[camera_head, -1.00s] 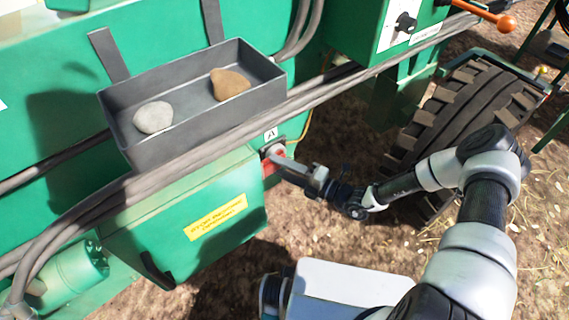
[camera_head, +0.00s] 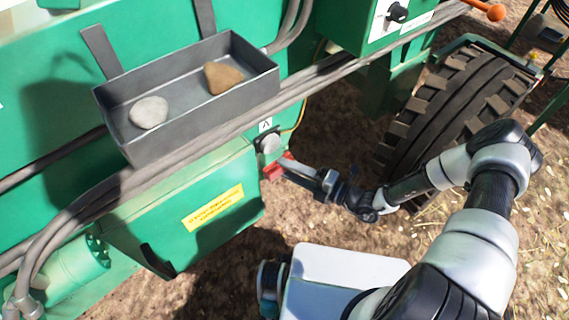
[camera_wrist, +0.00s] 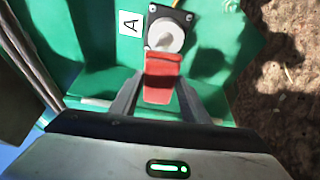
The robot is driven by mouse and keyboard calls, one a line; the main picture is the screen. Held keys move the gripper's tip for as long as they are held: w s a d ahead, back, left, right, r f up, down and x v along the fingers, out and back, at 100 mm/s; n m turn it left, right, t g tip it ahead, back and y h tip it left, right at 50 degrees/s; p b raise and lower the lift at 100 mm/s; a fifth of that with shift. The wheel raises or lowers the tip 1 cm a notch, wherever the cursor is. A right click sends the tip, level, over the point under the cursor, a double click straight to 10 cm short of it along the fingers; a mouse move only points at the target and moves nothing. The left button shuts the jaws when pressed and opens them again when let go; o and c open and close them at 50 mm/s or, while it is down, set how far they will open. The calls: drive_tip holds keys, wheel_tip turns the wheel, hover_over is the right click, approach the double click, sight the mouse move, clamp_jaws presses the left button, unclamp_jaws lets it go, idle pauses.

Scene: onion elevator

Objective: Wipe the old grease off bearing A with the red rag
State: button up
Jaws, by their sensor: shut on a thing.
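Bearing A (camera_head: 269,143) is a round grey cap on the green machine side, just below a white label marked A (camera_head: 265,125). In the wrist view the bearing (camera_wrist: 166,36) sits on a dark plate beside the A label (camera_wrist: 130,23). My gripper (camera_head: 290,168) is shut on the red rag (camera_head: 274,170), just below and to the right of the bearing. In the wrist view the rag (camera_wrist: 160,78) is between the two fingers, and its upper edge reaches the lower edge of the bearing. I cannot tell whether they touch. No grease can be made out.
A grey tray (camera_head: 200,118) with two stones hangs at the upper left of the bearing. Thick hoses (camera_head: 110,184) run across the machine below it. A green box with a yellow label (camera_head: 213,208) projects at the lower left. A large tyre (camera_head: 455,110) stands at right.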

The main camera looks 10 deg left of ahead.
drive_tip(key=shift+s+d, duration=1)
drive_tip(key=shift+d, duration=0.15)
